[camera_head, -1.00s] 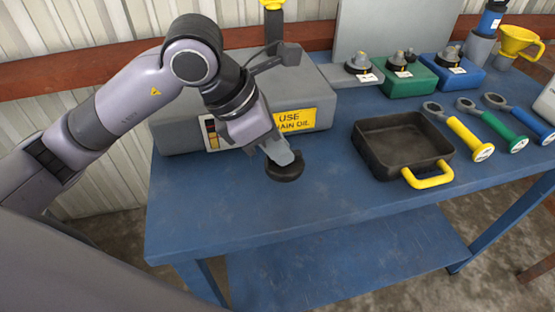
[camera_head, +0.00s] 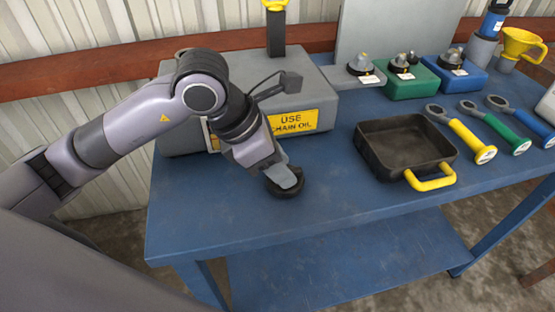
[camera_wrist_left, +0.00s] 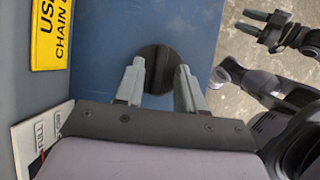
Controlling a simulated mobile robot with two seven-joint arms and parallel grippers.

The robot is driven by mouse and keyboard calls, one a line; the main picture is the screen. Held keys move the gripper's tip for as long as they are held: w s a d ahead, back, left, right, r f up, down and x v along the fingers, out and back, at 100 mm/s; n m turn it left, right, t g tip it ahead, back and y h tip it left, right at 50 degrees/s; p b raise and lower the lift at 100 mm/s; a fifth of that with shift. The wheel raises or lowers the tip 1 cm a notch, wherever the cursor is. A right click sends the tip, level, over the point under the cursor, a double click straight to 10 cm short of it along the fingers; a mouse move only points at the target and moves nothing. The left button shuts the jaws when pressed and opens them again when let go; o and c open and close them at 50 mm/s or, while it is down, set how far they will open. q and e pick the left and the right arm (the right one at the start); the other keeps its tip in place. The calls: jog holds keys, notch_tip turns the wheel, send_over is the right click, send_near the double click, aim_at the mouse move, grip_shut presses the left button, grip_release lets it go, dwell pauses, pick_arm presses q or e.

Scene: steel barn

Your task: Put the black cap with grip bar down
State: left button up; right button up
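The black cap with grip bar (camera_head: 287,192) is a round dark disc at the blue table's surface, in front of the grey chain-oil box. In the left wrist view the cap (camera_wrist_left: 156,80) lies flat below the fingers with its bar between them. My left gripper (camera_head: 288,178) is right over the cap. In the left wrist view its fingertips (camera_wrist_left: 160,66) stand apart on either side of the bar, with a gap showing. My right gripper (camera_wrist_left: 241,20) shows small at the upper right of the left wrist view, fingers apart and empty.
The blue table (camera_head: 230,220) is clear in front of the cap. The grey box (camera_head: 325,95) stands close behind. A black tray (camera_head: 365,165) with a yellow handle is to the right. Beyond it lie yellow, green and blue wrenches (camera_head: 470,139) and coloured blocks with black caps (camera_head: 409,78).

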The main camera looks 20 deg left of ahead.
pick_arm(q)
jog(key=shift+r, duration=0.15)
jog(key=shift+a+r, duration=0.2)
jog(key=shift+r, duration=0.1)
jog(key=v, duration=1.1)
jog(key=shift+s, duration=0.2)
jog(key=shift+a+r, duration=0.1)
